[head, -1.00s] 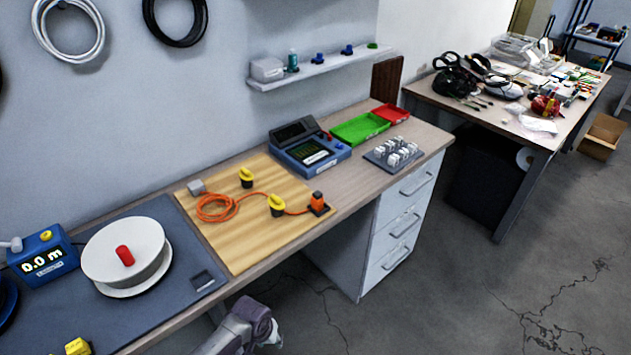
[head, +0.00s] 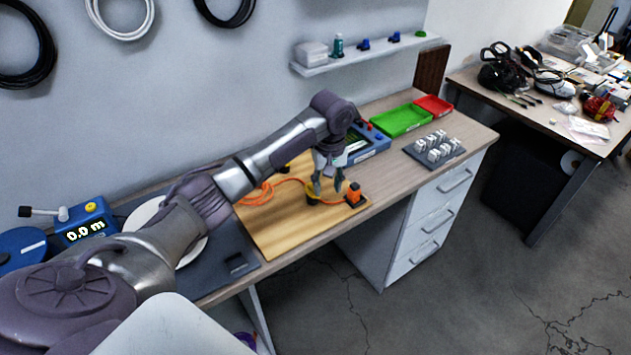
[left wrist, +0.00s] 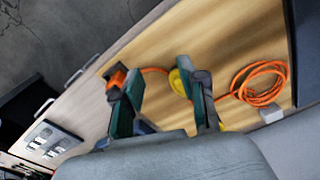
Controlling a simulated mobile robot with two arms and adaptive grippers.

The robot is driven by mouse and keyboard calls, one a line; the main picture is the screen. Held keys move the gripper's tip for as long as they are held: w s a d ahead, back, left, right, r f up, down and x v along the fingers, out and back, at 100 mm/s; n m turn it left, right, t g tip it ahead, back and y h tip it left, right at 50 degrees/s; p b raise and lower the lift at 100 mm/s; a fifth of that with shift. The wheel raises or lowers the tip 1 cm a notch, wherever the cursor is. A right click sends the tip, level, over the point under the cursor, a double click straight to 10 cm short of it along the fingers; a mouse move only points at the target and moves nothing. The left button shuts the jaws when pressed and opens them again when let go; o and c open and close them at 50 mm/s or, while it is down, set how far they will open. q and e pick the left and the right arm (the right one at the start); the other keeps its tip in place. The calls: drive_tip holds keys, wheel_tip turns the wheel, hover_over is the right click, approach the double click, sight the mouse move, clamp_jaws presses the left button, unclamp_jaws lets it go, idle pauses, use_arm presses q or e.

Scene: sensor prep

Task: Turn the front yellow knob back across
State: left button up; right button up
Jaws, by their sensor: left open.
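The front yellow knob (head: 311,199) stands on the wooden board and is partly hidden by my left gripper (head: 327,189) in the head view. The gripper is open, fingers pointing down, close over the knob. In the left wrist view the front knob (left wrist: 178,82) shows between the open fingers (left wrist: 160,80), nearer the right-hand finger; contact cannot be told. The rear yellow knob (left wrist: 226,127) is partly hidden by the gripper there, and in the head view my arm mostly covers it. My right gripper is not in view.
An orange cable (head: 262,190) runs over the board (head: 285,235) to an orange plug block (head: 354,193) just right of the gripper. The blue meter (head: 372,143) stands behind, partly covered by my arm. A grey tray of white pieces (head: 434,150) sits to the right.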

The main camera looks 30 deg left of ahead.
sight(312, 186)
use_arm(q)
drive_tip(key=w+a+r+n, duration=0.35)
drive_tip(key=a+r, duration=0.25)
drive_tip(key=r, duration=0.3)
drive_tip(key=shift+n, duration=0.25)
drive_tip(key=f+p, duration=0.1)
drive_tip(key=f, duration=0.8)
drive_tip(key=s+f+p, duration=0.1)
drive_tip(key=f, duration=0.3)
drive_tip(key=shift+a+f+p, duration=0.1)
drive_tip(key=shift+f+p, duration=0.2)
drive_tip(key=shift+f, duration=0.1)
clamp_jaws()
